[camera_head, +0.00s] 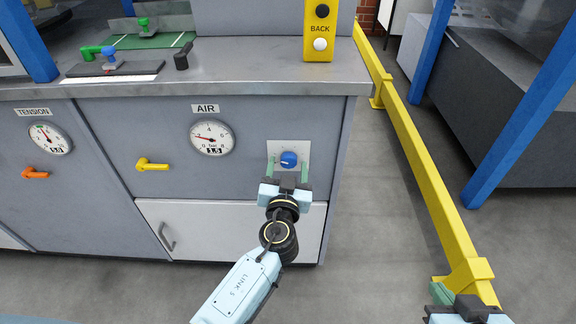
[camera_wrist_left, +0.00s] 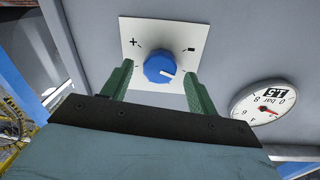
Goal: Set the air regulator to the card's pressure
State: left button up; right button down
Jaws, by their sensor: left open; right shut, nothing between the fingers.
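The blue regulator knob (camera_head: 288,159) sits on a pale square plate (camera_head: 301,147) at the right of the grey AIR panel. In the left wrist view the knob (camera_wrist_left: 159,68) has a white mark pointing right; the plate has a plus at left and a minus at right. My left gripper (camera_head: 288,171) is open, its green fingers on either side of the knob, apart from it. The AIR gauge (camera_head: 212,138) is left of the knob, its needle pointing left; its small number box is hard to read. My right gripper (camera_head: 441,293) is shut and empty at the bottom right.
A yellow lever (camera_head: 152,164) and the TENSION gauge (camera_head: 50,138) with an orange lever (camera_head: 35,173) are to the left. The grey worktop (camera_head: 230,82) overhangs above. A yellow rail (camera_head: 420,150) runs along the right; open floor lies between.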

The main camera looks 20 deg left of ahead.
pick_arm(q)
jog(key=shift+w+a, duration=0.1)
jog(key=shift+w, duration=0.35)
jog(key=c, duration=1)
